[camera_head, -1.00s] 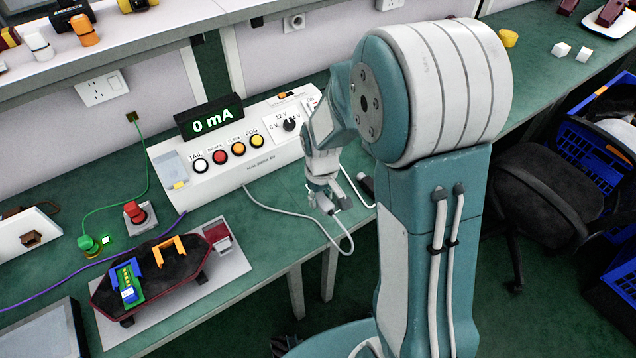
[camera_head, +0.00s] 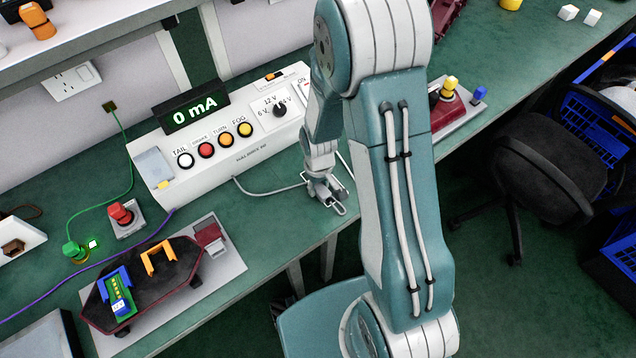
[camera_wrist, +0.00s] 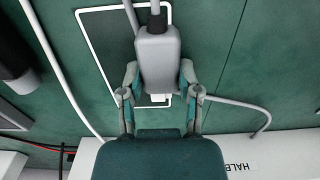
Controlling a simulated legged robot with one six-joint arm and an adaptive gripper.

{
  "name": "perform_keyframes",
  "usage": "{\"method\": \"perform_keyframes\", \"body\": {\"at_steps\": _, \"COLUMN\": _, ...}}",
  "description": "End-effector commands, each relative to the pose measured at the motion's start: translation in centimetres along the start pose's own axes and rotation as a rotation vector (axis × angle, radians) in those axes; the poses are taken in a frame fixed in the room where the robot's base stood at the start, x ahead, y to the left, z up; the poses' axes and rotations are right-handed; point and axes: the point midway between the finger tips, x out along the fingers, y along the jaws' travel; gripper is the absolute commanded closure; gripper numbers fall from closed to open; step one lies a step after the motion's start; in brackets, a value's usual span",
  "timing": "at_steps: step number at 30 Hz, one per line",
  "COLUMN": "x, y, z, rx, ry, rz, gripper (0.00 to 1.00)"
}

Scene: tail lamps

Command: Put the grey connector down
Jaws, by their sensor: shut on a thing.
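In the wrist view, the grey connector (camera_wrist: 157,62) is a rounded block with a black collar and a grey cable at its far end. My gripper (camera_wrist: 159,84) is shut on its sides. Below the connector is a white rectangular outline (camera_wrist: 98,64) on the green bench; I cannot tell whether the connector touches the bench. The connector is too small and covered to make out there.
A black cylinder (camera_wrist: 18,68) shows at the wrist view's left.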

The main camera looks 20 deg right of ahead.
Motion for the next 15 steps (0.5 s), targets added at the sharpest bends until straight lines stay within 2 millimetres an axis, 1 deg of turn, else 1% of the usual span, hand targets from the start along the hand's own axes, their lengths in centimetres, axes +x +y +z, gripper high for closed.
{"method": "perform_keyframes", "body": {"at_steps": 5, "x": 0.18, "y": -0.03, "z": -0.02, "rx": -0.001, "ry": -0.001, "rz": 0.000, "gripper": 1.00}}
{"method": "perform_keyframes", "body": {"at_steps": 6, "x": 0.13, "y": -0.02, "z": -0.03, "rx": -0.001, "ry": 0.000, "rz": 0.000, "gripper": 0.38}}
{"method": "perform_keyframes", "body": {"at_steps": 7, "x": 0.12, "y": -0.01, "z": -0.03, "rx": 0.000, "ry": 0.000, "rz": 0.000, "gripper": 0.25}}
{"method": "perform_keyframes", "body": {"at_steps": 8, "x": 0.12, "y": -0.01, "z": -0.03, "rx": 0.000, "ry": 0.000, "rz": 0.000, "gripper": 0.21}}
{"method": "perform_keyframes", "body": {"at_steps": 15, "x": 0.11, "y": 0.09, "z": 0.00, "rx": 0.000, "ry": 0.000, "rz": -0.001, "gripper": 0.21}}
